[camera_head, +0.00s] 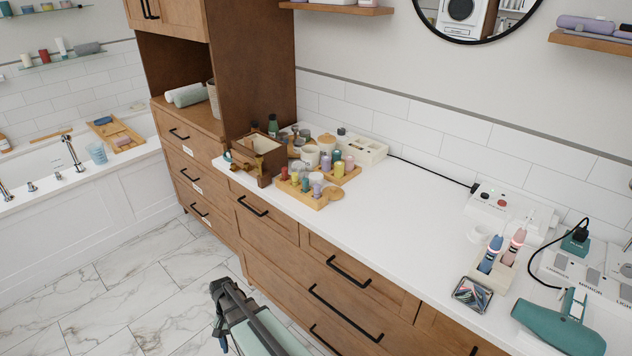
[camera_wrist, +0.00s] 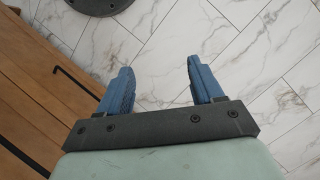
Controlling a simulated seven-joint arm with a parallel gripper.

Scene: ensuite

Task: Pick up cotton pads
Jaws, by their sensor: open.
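I cannot single out the cotton pads for certain. A cluster of small toiletries stands at the far left end of the white counter (camera_head: 400,200), with white jars (camera_head: 311,156) among the bottles, and the contents of the jars are too small to tell. My gripper (camera_wrist: 160,68) is open and empty, its two blue fingers apart over the marble floor in the wrist view. In the head view my gripper (camera_head: 219,318) is low in front of the wooden drawers, below counter height and well away from the cluster.
A wooden box (camera_head: 258,158) and a wooden rack of small bottles (camera_head: 302,190) crowd the cluster. A teal hair dryer (camera_head: 560,325), a tray of small items (camera_head: 472,294) and brushes in a holder (camera_head: 497,262) occupy the right. The counter's middle is clear. Drawer handles (camera_head: 348,272) protrude.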

